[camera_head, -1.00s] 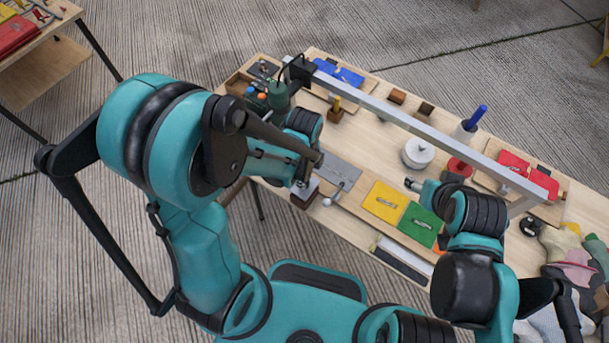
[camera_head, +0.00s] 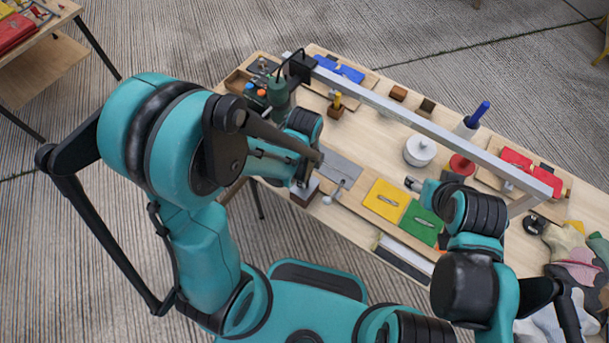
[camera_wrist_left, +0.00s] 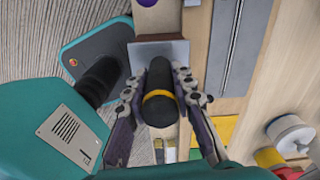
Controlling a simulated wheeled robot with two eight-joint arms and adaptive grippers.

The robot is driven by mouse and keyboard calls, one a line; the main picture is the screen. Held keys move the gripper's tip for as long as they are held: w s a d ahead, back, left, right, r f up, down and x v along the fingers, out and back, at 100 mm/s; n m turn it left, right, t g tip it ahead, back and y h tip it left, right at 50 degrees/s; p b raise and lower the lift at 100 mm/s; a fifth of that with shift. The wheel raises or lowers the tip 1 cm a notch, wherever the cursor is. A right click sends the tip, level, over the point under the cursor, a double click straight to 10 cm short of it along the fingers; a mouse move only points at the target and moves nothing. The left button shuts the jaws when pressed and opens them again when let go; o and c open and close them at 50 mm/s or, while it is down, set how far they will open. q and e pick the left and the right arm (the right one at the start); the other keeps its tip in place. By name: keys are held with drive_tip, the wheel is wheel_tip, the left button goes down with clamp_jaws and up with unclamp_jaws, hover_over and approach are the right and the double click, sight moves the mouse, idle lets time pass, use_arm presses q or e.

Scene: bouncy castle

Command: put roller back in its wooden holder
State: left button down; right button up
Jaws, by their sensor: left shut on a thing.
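My left gripper (camera_wrist_left: 160,105) is shut on a black cylindrical handle with a yellow band, which I take to be the roller (camera_wrist_left: 158,93). The roller points away from the wrist, and its far end is over or against a grey plate (camera_wrist_left: 145,48); I cannot tell whether they touch. In the head view, my left gripper (camera_head: 303,172) is above a small brown block with a pale grey top (camera_head: 304,191) at the table's near edge. That block may be the wooden holder. The roller is mostly hidden there by my arm. My right gripper (camera_head: 414,184) is beside the green square, its jaws too small to judge.
A long metal bar (camera_head: 400,118) spans above the table (camera_head: 372,150). Yellow (camera_head: 386,199) and green (camera_head: 420,222) squares lie near the front edge. A white round pot (camera_head: 419,150), a red disc (camera_head: 461,165) and soft cloth pieces (camera_head: 575,262) are farther right.

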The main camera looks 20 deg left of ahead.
use_arm(q)
drive_tip(key=shift+f, duration=0.25)
drive_tip(key=shift+f+b, duration=0.55)
drive_tip(key=shift+b, duration=0.25)
drive_tip(key=c, duration=0.6)
unclamp_jaws()
drive_tip(key=shift+o, duration=0.2)
drive_tip(key=shift+r+p, duration=3.25)
drive_tip(key=shift+r, duration=0.8)
